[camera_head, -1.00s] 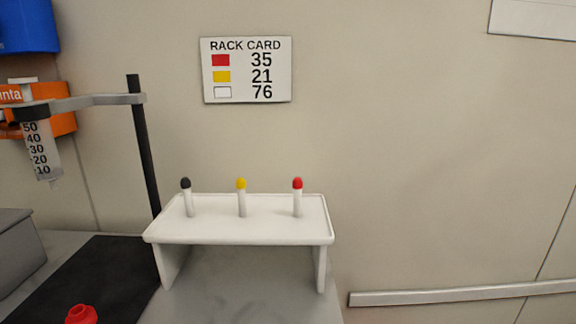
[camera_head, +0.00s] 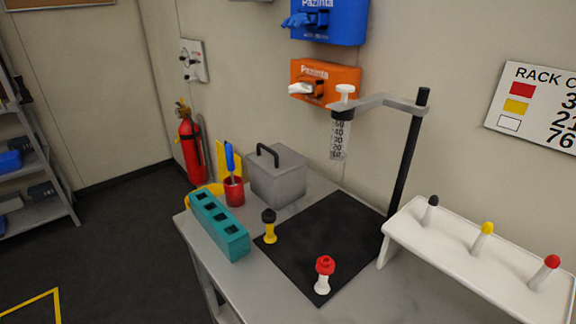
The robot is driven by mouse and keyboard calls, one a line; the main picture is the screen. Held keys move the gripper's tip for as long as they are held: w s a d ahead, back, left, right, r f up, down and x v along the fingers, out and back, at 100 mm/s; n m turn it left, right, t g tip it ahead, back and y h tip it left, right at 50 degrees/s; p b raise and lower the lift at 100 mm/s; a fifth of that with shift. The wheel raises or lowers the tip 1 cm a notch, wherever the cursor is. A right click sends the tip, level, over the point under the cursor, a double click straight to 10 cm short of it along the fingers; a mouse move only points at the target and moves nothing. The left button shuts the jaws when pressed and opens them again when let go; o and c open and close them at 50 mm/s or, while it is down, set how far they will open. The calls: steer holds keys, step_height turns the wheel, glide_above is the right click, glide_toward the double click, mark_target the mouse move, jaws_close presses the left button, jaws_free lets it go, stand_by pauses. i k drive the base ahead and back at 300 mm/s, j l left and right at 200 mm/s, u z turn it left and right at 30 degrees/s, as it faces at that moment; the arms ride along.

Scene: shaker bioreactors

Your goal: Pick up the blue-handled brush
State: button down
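The blue-handled brush (camera_head: 230,157) stands in a red cup (camera_head: 234,191) near the left back of the grey bench. Its blue handle points up and leans slightly; its lower end is hidden inside the cup. My gripper does not show in the head camera view, so whether it is open or shut cannot be seen.
A grey lidded box (camera_head: 277,178) stands right of the cup, a teal block with square holes (camera_head: 219,225) in front. A black mat (camera_head: 330,245) bears two small stoppered pieces. A stand (camera_head: 405,150) and white rack (camera_head: 450,243) are at right. Floor left of the bench is open.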

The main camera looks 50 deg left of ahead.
mark_target(228, 146)
steer(key=u, duration=1.55)
